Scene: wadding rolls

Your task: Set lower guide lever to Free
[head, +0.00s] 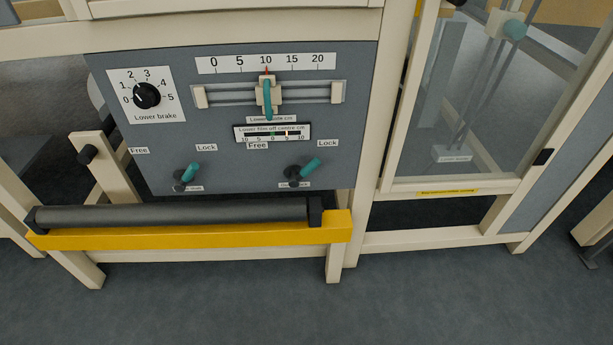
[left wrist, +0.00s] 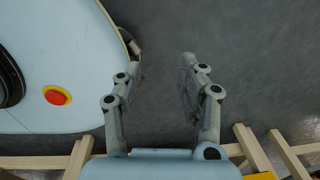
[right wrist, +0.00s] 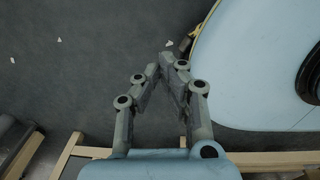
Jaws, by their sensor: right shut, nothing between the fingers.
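The grey panel (head: 230,140) in the head view has two small teal-handled levers on dark pivots. The left lever (head: 190,172) and the right lever (head: 308,168) both tilt up to the right, towards their Lock labels. Each has a Free label on its upper left. The small labels at their pivots are partly hidden, so I cannot tell which is the guide lever. My left gripper (left wrist: 162,55) is open and empty over the floor in the left wrist view. My right gripper (right wrist: 168,62) is shut and empty over the floor in the right wrist view. Neither shows in the head view.
Above the levers are a slide with a teal handle (head: 267,98) under a 0–20 scale, and a black brake knob (head: 147,96). A dark roller (head: 180,215) and a yellow bar (head: 190,237) run in front below the panel. The floor (head: 300,305) in front is clear.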

